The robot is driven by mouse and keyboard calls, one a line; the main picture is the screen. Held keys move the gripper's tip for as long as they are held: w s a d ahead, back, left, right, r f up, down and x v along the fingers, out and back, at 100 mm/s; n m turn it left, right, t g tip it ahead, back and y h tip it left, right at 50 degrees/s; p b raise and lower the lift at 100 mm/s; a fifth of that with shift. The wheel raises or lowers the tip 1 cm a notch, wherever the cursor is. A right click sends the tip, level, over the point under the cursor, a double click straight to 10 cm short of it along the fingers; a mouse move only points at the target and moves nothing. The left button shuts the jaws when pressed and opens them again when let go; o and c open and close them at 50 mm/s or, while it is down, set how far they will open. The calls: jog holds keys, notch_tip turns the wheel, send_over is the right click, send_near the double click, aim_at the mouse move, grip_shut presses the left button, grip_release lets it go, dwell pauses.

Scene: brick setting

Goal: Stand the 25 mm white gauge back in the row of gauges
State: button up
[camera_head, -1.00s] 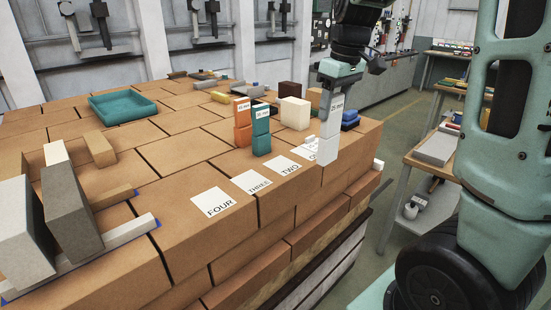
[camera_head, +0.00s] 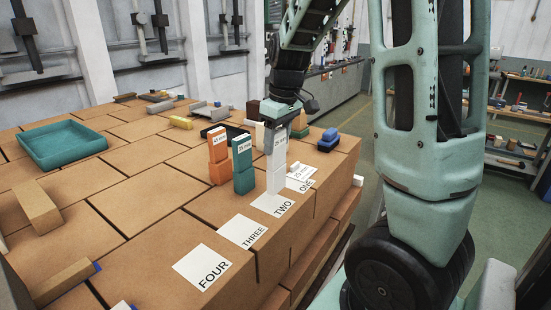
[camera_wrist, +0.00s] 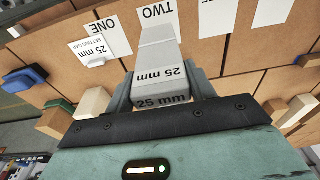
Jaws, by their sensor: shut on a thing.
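The white gauge (camera_head: 276,172), marked 25 mm, is upright in my gripper (camera_head: 277,128). My gripper is shut on its upper part. In the wrist view the gauge (camera_wrist: 158,55) sits between my fingers (camera_wrist: 165,92), with its far end at the TWO card. Its foot is at the TWO card (camera_head: 272,206) in the head view; I cannot tell whether it touches. A teal gauge (camera_head: 243,170) and an orange gauge (camera_head: 218,160) stand upright just left of it. The ONE card (camera_wrist: 108,36), THREE card (camera_head: 243,232) and FOUR card (camera_head: 202,268) lie along the front edge.
A 25 mm setting gap card (camera_wrist: 91,50) lies by the ONE card. A teal tray (camera_head: 65,145) is at the back left.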

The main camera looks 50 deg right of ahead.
aim_at(278, 154)
jog(key=shift+f+p, duration=0.35)
jog(key=shift+f, duration=1.85)
jog(key=shift+f, duration=0.2)
jog(key=o, duration=1.5)
jog(key=shift+r, duration=0.1)
jog(key=shift+c, duration=0.2)
jog(key=shift+r, duration=0.1)
